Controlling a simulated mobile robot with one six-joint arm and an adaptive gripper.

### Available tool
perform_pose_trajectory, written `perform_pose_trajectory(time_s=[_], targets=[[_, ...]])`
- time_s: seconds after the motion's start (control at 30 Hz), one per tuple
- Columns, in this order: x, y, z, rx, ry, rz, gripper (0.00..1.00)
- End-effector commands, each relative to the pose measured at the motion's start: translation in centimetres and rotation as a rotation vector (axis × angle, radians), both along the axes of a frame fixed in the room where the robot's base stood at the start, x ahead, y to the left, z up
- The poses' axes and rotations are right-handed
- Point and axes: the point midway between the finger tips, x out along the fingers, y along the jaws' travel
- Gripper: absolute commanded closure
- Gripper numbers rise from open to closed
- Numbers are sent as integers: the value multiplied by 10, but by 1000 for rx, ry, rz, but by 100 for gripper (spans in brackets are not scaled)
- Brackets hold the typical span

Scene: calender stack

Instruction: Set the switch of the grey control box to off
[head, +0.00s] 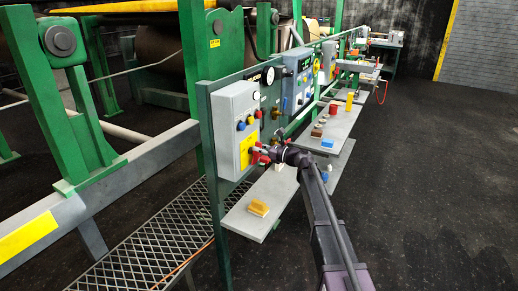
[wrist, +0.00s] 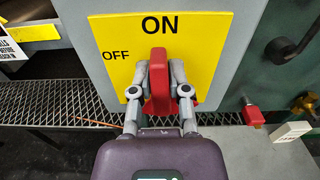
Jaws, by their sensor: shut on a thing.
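The grey control box (head: 224,106) hangs on a green frame, with blue and yellow buttons and a yellow label on its front. In the wrist view the yellow label (wrist: 120,68) reads ON at the top and OFF at the left. The red switch handle (wrist: 159,75) is upright and points toward ON. My gripper (wrist: 169,88) has one finger on each side of the handle and is shut on it. In the head view my gripper (head: 263,153) is at the lower right of the box and hides most of the switch.
Another shelf (head: 345,122) farther back holds several small things. A blue panel (head: 297,80) and gauges are beside the box. A red valve handle (wrist: 253,115) is at the right. The floor at right is clear.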

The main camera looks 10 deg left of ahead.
Motion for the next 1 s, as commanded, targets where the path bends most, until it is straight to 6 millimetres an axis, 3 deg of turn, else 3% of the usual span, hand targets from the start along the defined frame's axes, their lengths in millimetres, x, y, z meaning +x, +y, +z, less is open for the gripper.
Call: perform_pose_trajectory(time_s=[0.37, 1.0], targets=[[-5, 2, -1, -67, -186, 0, 100], [-17, 7, -9, -270, -745, 0, 100]])
